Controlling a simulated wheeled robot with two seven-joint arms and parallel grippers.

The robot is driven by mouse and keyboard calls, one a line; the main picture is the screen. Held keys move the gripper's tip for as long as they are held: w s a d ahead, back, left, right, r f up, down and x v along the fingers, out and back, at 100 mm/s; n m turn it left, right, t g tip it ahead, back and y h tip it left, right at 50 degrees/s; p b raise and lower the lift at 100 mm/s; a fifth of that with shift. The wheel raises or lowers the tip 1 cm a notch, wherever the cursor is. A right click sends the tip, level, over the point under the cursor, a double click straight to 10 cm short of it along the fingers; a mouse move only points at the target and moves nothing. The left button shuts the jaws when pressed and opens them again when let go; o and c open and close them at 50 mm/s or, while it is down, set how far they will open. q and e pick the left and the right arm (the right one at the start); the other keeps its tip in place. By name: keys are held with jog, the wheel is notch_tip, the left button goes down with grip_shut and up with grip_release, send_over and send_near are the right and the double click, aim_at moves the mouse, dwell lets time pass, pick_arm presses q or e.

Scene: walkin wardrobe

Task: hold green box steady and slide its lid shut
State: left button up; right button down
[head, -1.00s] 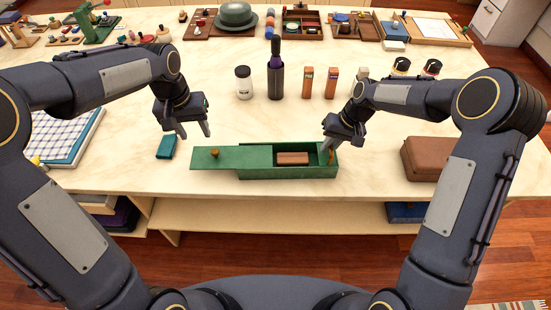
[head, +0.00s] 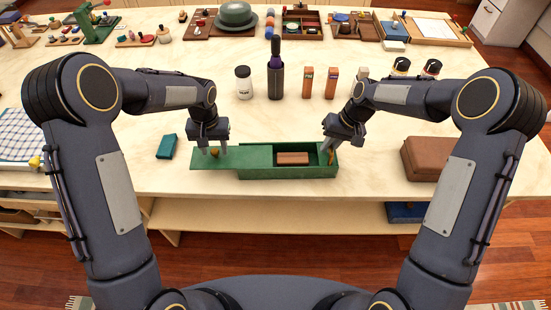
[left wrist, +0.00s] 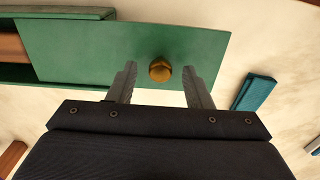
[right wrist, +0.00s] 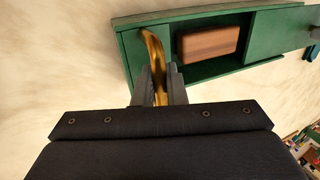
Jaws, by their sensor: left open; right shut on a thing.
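The green box (head: 290,173) lies lengthwise near the table's front edge. Its green lid (head: 252,157) is slid out to the left, leaving the right part open with a brown block (head: 292,158) inside. My left gripper (head: 214,152) is open over the lid's left end. In the left wrist view its fingers stand on either side of the round brass knob (left wrist: 160,70), with gaps visible. My right gripper (head: 329,146) is at the box's right end, shut on a curved brass handle (right wrist: 155,50). The handle's lower part is partly hidden by the fingers.
A teal box (head: 167,146) lies left of the lid, and a brown case (head: 426,158) sits to the right. A jar (head: 243,83), a dark bottle (head: 275,75) and small orange boxes (head: 308,82) stand behind. The table between them is clear.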

pick_arm(q)
notch_tip(320, 180, down, 2)
jog(key=shift+f, duration=0.1)
jog(key=shift+s+f, duration=0.15)
jog(key=shift+s, duration=0.05)
